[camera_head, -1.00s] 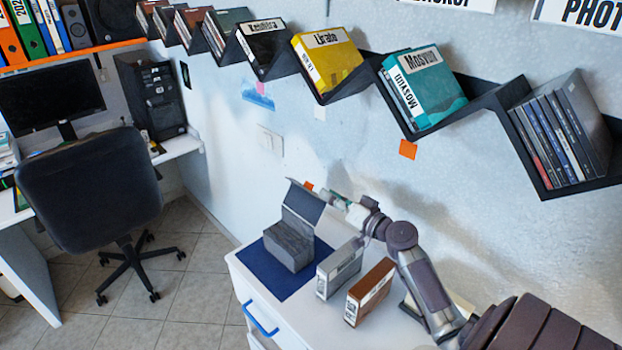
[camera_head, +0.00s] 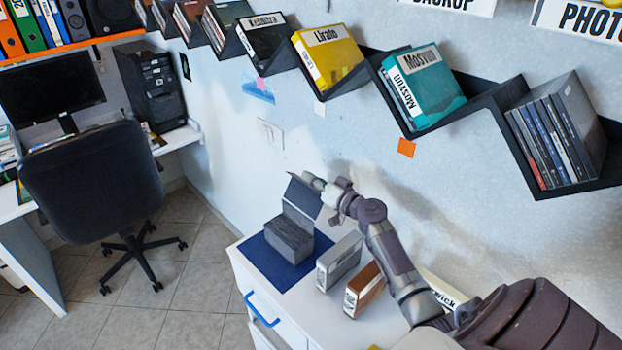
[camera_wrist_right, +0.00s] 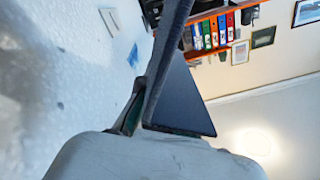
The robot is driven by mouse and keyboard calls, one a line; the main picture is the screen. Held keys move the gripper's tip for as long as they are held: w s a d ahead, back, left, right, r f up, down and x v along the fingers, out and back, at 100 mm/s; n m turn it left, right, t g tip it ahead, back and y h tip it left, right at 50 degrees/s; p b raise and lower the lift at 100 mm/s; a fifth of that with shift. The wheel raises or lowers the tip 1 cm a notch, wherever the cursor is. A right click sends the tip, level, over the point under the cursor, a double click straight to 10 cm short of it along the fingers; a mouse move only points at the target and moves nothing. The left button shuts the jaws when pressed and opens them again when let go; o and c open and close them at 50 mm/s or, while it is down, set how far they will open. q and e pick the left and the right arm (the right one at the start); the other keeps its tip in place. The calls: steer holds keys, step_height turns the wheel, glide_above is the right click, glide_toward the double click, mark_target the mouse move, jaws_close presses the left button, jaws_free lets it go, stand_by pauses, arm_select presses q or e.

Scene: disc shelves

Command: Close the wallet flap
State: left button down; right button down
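The wallet is a grey box (camera_head: 288,240) on a dark blue mat (camera_head: 254,250) on the white cabinet. Its dark flap (camera_head: 302,197) stands raised at the back, above the box. My right gripper (camera_head: 318,184) is at the flap's upper right edge, on the wall side. In the right wrist view, a dark panel (camera_wrist_right: 180,98), apparently the flap, rises close in front of the right gripper (camera_wrist_right: 140,108). Whether they touch, and how far the fingers are apart, I cannot tell. My left gripper is not in view.
A grey disc case (camera_head: 339,262) and a brown disc case (camera_head: 365,289) stand right of the mat, beneath my right arm. The wall is close behind the flap. A zigzag shelf (camera_head: 488,104) with discs hangs above. An office chair (camera_head: 90,180) is at left.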

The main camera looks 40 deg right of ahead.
mark_target(303, 202)
stand_by(0.4)
steer(key=shift+a+n+b, duration=0.25)
steer(key=shift+n+b, duration=0.05)
steer(key=shift+b, duration=0.3)
steer(key=shift+s+a+r+n+b, duration=0.15)
steer(key=shift+a+n+b, duration=0.6)
steer(key=shift+n+b, duration=0.4)
steer(key=shift+a+r+n+b, duration=0.2)
steer(key=shift+a+n+b, duration=0.4)
steer(key=shift+b, duration=0.15)
steer(key=shift+s+a+r+n+b, duration=0.1)
steer(key=shift+a+n+b, duration=0.25)
steer(key=shift+a+n, duration=0.35)
steer(key=shift+s+a+r+n+b, duration=0.1)
steer(key=shift+a+n+b, duration=0.25)
steer(key=shift+a+n, duration=0.3)
